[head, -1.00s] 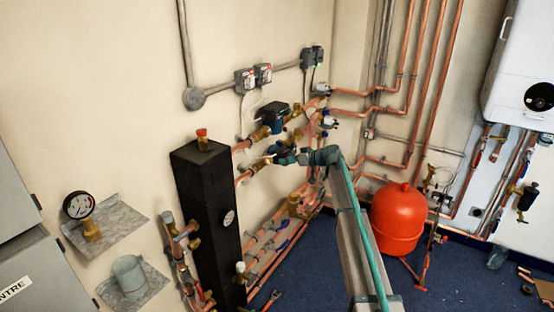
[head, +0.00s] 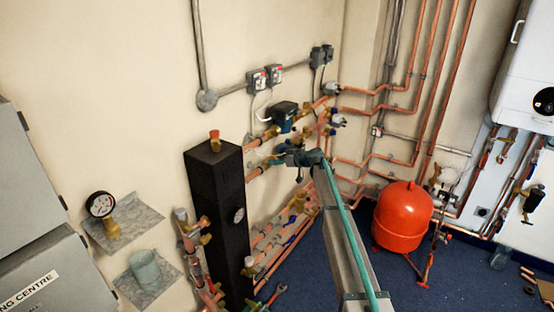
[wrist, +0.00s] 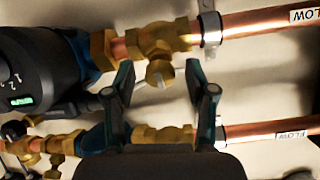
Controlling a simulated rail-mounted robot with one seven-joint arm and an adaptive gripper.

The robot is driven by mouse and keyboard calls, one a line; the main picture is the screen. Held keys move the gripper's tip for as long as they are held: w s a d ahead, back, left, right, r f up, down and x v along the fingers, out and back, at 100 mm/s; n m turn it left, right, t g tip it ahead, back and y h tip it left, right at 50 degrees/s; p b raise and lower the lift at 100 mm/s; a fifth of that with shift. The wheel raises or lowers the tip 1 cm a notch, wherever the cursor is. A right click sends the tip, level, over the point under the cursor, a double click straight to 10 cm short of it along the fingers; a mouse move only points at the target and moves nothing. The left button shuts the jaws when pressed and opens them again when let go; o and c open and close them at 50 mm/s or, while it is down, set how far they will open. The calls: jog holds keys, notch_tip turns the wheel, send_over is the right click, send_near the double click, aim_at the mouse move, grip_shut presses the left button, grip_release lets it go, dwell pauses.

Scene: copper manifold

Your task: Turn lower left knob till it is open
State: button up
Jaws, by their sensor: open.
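My gripper (wrist: 160,78) is open in the wrist view, one dark teal finger on each side of a small brass knob (wrist: 160,72). The knob hangs under a brass valve body (wrist: 165,40) on the upper copper pipe, and no finger clearly touches it. A second brass fitting (wrist: 160,134) sits on the lower pipe, partly hidden by my gripper's body. In the head view my gripper (head: 284,158) is at the manifold, right of the black column (head: 215,190), and hides the knob there. I cannot tell for sure which knob is the lower left one.
A dark pump with a green display (wrist: 35,75) is close at the left in the wrist view. Copper pipes marked FLOW (wrist: 265,20) run along the wall. A red tank (head: 402,215) stands on the blue floor at right. Shelves hold a gauge (head: 101,205) and a cup (head: 144,267).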

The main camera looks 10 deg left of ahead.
jog(key=shift+a, duration=0.1)
jog(key=shift+c, duration=0.4)
grip_shut()
jog(key=shift+f, duration=0.1)
